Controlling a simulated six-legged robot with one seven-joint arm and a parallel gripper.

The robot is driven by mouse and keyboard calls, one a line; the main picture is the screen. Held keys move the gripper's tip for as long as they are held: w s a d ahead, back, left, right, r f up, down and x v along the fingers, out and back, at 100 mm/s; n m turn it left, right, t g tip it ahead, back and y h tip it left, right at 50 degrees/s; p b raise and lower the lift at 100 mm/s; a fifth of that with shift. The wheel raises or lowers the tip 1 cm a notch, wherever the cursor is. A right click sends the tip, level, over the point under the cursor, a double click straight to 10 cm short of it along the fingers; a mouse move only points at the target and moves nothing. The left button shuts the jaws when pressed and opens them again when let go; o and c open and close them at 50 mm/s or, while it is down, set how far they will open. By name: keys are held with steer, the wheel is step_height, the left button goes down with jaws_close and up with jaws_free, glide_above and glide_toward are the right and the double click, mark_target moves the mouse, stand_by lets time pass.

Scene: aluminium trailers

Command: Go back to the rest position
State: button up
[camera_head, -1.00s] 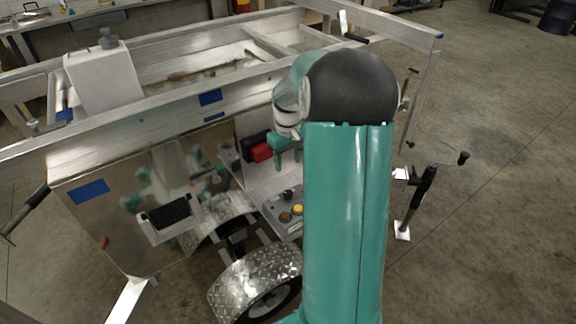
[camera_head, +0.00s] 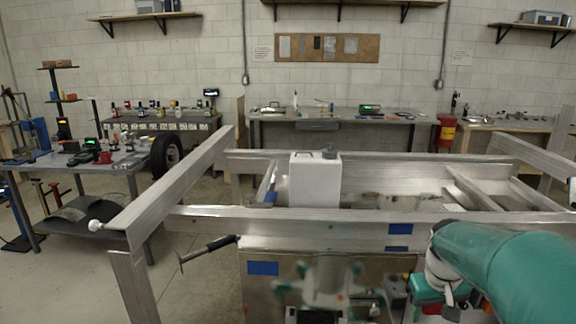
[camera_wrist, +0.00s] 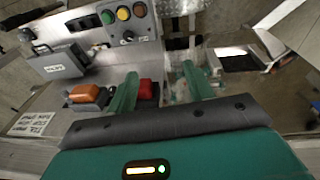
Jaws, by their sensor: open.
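Beyond the fingers is a grey panel with an orange block (camera_wrist: 88,96) and a red block (camera_wrist: 148,90) on the left. A control box with green, yellow and red buttons (camera_wrist: 123,13) is above them. In the head view my teal arm reaches in from the lower right, in front of the aluminium trailer (camera_head: 330,220). My gripper is mostly hidden there.
A white container (camera_head: 315,180) stands in the trailer. The trailer's rails and a dark-gripped handle (camera_head: 208,248) stick out at the left. Workbenches (camera_head: 300,116), a tyre (camera_head: 166,156) and a red bin (camera_head: 445,134) stand behind. Open floor lies left of the trailer.

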steer(key=s+a+r+t, duration=0.2)
steer(key=s+a+r, duration=0.1)
steer(key=s+a, duration=0.4)
steer(key=s+a+r+t+y, duration=0.1)
steer(key=s+a+r+t, duration=0.1)
steer(key=s+a, duration=0.6)
steer(key=shift+s+a+r+n, duration=0.25)
steer(key=shift+a+r, duration=0.35)
steer(key=shift+a, duration=0.55)
